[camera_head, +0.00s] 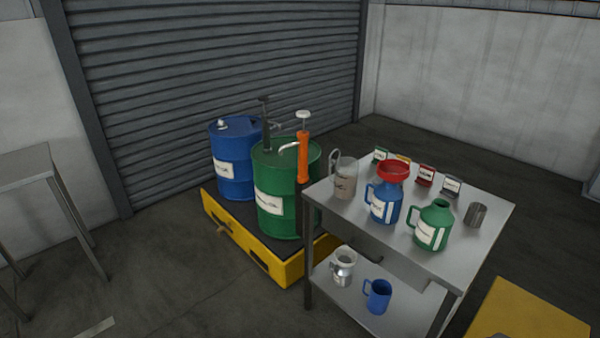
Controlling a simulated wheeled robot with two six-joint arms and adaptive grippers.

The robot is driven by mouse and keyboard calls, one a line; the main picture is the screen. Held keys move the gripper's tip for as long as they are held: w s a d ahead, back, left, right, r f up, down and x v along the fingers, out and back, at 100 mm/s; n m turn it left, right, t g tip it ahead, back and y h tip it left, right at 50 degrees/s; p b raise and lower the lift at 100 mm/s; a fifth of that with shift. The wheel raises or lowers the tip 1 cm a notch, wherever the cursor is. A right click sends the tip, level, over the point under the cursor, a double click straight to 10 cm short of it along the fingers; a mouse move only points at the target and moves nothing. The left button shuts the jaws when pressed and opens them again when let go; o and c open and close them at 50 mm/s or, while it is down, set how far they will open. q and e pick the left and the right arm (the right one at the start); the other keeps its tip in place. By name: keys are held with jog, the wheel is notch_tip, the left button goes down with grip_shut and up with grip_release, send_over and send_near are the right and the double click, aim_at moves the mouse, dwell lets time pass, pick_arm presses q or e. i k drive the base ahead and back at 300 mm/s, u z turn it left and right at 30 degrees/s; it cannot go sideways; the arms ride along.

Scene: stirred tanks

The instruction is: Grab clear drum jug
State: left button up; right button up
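A clear jug (346,180) with a handle on its left side stands upright at the left end of the top of a grey metal table (480,247). It looks greyish and see-through, with dark marks on its front. The green drum (285,195) stands behind and to the left of it. Neither of my grippers is in view.
A blue jug (384,207) with a red funnel (393,171), a green jug (433,229), a grey cylinder (475,215) and small labelled cards share the tabletop. A blue drum (234,160) stands on a yellow pallet (290,270). The floor at left centre is clear.

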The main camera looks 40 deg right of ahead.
aim_at(346, 172)
jog(key=u, duration=0.25)
jog(key=i, duration=1.55)
jog(key=z, duration=0.3)
jog(key=i, duration=0.95)
jog(key=z, duration=1.5)
jog(key=i, duration=0.75)
jog(key=z, duration=0.6)
